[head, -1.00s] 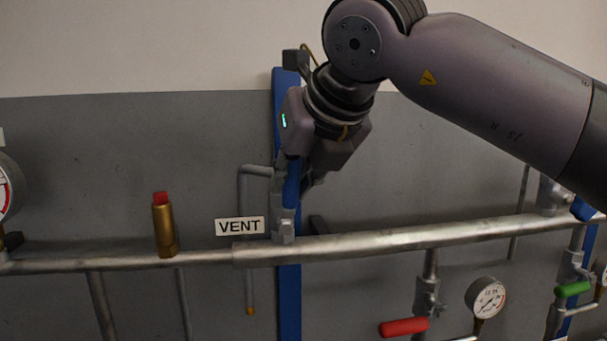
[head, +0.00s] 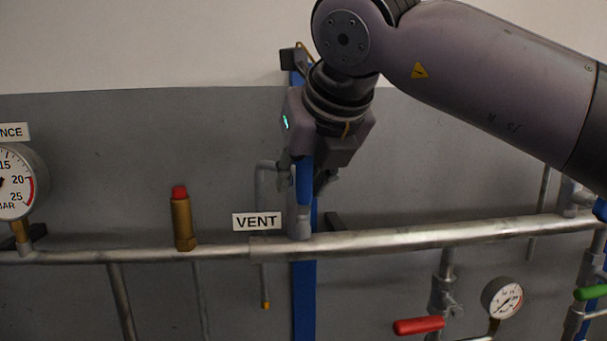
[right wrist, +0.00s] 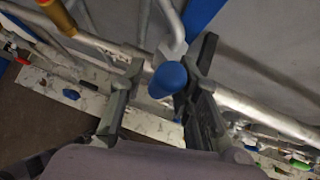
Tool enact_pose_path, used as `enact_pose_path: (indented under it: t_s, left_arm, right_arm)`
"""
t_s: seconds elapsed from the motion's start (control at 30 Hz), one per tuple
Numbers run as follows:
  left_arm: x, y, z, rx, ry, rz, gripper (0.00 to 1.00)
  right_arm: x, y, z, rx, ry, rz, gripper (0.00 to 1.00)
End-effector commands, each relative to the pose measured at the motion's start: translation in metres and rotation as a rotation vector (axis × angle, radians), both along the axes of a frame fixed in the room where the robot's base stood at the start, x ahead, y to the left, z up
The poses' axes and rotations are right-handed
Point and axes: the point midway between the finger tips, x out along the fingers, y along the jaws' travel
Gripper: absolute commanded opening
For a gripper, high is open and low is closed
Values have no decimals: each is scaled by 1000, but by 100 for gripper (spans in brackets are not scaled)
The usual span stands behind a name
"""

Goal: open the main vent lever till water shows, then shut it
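The vent lever has a blue handle (head: 304,183), which points up from the main pipe beside the VENT sign (head: 257,221). My right gripper (head: 308,172) reaches down over its top end. In the right wrist view the blue handle (right wrist: 167,79) is between the two fingers of the open gripper (right wrist: 171,66). It is close to the right finger, with a gap to the left finger; I cannot tell whether it touches. A thin bent vent pipe (head: 262,210) hangs down to an orange tip (head: 265,305). No water shows at the tip. My left gripper is out of view.
The main pipe (head: 400,239) runs across the wall. A brass fitting with a red cap (head: 182,218) and a pressure gauge (head: 17,182) are at left. A red lever (head: 419,326), a small gauge (head: 502,298) and a green lever (head: 591,292) are at lower right.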

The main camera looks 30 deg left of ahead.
Motion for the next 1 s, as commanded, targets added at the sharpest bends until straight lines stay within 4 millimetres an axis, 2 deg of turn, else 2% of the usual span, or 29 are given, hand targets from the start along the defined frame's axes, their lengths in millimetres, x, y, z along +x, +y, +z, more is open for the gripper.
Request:
enact_pose_path:
  t_s: [0.1, 0.47, 1.0]
  left_arm:
    - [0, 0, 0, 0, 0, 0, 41]
    - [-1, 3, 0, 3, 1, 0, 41]
    - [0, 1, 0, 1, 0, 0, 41]
  right_arm:
    - [0, 0, 1, 2, -1, -1, 39]
    - [-2, -3, 6, 4, -3, -2, 39]
    - [-52, -52, 76, 4, -3, -2, 39]
